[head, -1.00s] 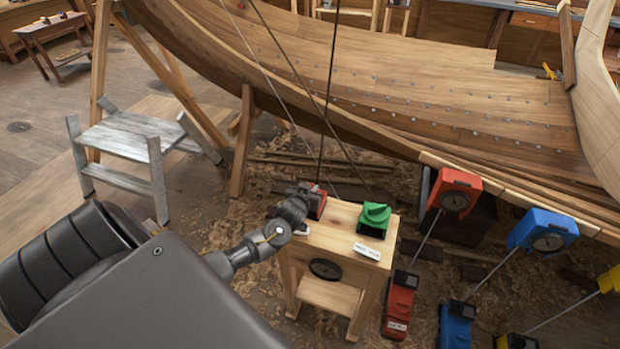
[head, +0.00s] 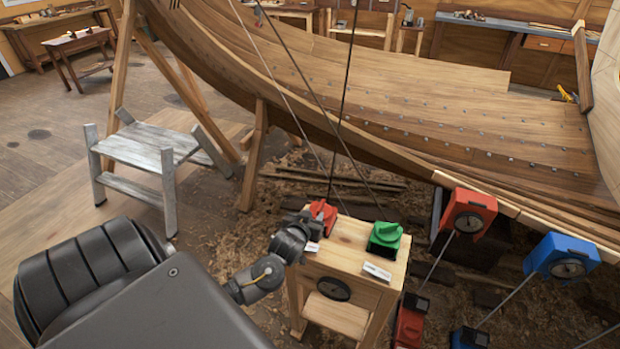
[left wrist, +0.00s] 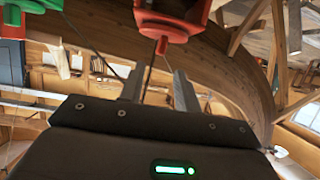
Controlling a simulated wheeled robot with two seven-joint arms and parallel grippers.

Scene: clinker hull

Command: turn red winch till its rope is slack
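The red winch (head: 322,217) sits on the back left of a small wooden stand (head: 345,258). A dark rope (head: 345,110) runs up from about the winch and looks straight. My left gripper (head: 304,221) is at the left side of the red winch, and my wrist hides part of the winch. In the left wrist view its two fingers (left wrist: 158,88) are apart with nothing between them. The red winch (left wrist: 165,20) shows just beyond the fingertips, apart from them. My right gripper is not in view.
A green winch (head: 385,235) stands right of the red one, with white labels on the stand. Red (head: 468,215) and blue (head: 560,258) devices hang at the hull's edge (head: 400,160) on the right. A grey step stool (head: 150,150) stands left, on open floor.

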